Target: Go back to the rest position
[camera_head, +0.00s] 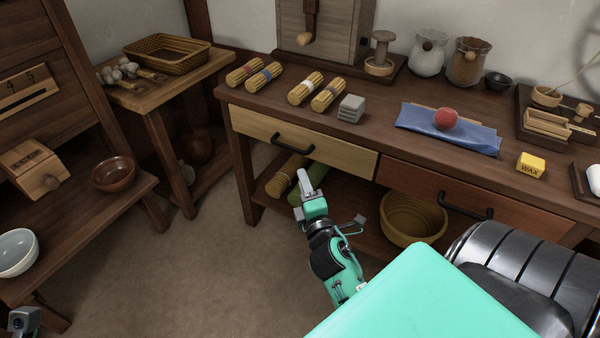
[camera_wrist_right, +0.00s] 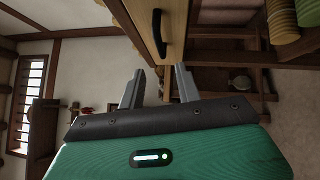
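My right gripper (camera_head: 308,186) is in front of the workbench, below the pale left drawer (camera_head: 300,141) and apart from its dark handle, as far as I can tell. In the right wrist view the two grey fingers of this gripper (camera_wrist_right: 158,84) stand apart with nothing between them. The drawer handle (camera_wrist_right: 158,34) shows beyond the fingertips there. A small grey part at the lower left corner of the head view looks like my left gripper (camera_head: 23,320); its fingers cannot be made out.
The workbench (camera_head: 385,130) carries straw bundles, grey blocks, a blue cloth with a red ball, jars and yellow wax. A basket (camera_head: 412,217) sits on its lower shelf. A side bench on the left holds a brown bowl (camera_head: 113,174) and pale bowl (camera_head: 17,252). Floor between is clear.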

